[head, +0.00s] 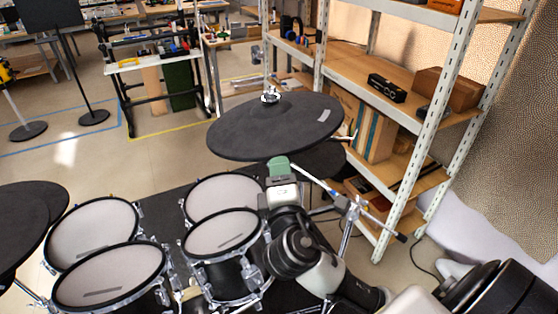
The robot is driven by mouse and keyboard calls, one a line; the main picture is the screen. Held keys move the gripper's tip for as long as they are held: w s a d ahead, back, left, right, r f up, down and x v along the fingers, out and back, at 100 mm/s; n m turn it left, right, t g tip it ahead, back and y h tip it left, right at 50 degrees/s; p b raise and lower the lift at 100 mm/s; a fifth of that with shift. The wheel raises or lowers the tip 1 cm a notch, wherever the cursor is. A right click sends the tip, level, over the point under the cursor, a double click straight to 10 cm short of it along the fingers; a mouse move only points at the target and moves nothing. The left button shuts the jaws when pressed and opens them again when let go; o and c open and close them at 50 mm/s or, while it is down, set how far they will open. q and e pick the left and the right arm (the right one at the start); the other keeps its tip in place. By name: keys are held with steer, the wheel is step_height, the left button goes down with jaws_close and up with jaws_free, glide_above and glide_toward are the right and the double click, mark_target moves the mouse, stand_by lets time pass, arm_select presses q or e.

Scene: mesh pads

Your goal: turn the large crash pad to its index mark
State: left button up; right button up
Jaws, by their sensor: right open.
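The large crash pad (262,130) is a wide black cymbal pad in the middle of the head view. It sits tilted on its stand, with a silver wing-nut fitting (270,96) on top. A small pale mark shows on its right side; I cannot tell whether it is the index mark. My right gripper (278,162) has green fingers at the pad's near edge. It is open, but I cannot tell whether it touches the pad. My left gripper is not in view.
Several mesh drum pads (227,235) stand below and left of my right arm. Another black cymbal pad (25,222) is at the left edge. A metal stand arm (352,208) is close to my right arm. Shelving (405,150) stands right of the pad.

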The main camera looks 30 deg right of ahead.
steer(key=shift+b+v, duration=0.3)
steer(key=shift+v, duration=1.3)
steer(key=shift+f, duration=0.1)
